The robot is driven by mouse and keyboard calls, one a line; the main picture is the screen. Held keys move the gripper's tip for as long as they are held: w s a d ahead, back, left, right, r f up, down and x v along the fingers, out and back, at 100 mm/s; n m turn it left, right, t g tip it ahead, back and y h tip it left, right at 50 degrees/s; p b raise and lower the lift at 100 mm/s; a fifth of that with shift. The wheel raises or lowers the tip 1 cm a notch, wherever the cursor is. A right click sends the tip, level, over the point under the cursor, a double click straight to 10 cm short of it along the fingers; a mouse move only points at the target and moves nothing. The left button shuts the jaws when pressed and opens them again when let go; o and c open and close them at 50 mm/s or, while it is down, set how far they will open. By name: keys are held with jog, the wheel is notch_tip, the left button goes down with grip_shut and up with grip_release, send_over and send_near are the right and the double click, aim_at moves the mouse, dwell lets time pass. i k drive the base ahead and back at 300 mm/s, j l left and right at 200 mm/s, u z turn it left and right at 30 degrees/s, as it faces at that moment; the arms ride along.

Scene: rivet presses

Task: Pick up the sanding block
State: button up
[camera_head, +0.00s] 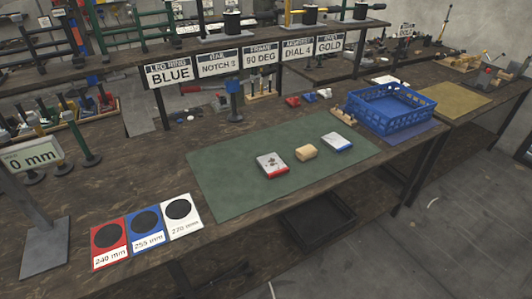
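A small tan block (306,153), which looks like the sanding block, lies on the green mat (230,178) on the workbench. A white box-like item with a red edge (271,165) lies to its left. A white item with a blue edge (337,142) lies to its right. The block is apart from both, and nothing covers it. My gripper is not in view.
A blue crate (392,112) stands right of the mat. Red, blue and white cards with black discs (144,222) lie at the front left. A sign stand (35,157) is at the far left. Hanging signs (218,64) and a shelf line the back. The mat is otherwise clear.

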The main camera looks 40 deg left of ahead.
aim_at(307, 153)
jog(key=u, duration=1.35)
jog(key=i+l+u, duration=0.25)
jog(key=i, duration=0.3)
jog(key=i+l+u, duration=0.3)
jog(key=i+l, duration=0.2)
jog(key=i+l+u, duration=0.25)
jog(key=i+l, duration=0.2)
jog(key=l, duration=0.2)
jog(key=i+l+u, duration=0.25)
jog(key=i+l, duration=0.15)
jog(key=l, duration=0.25)
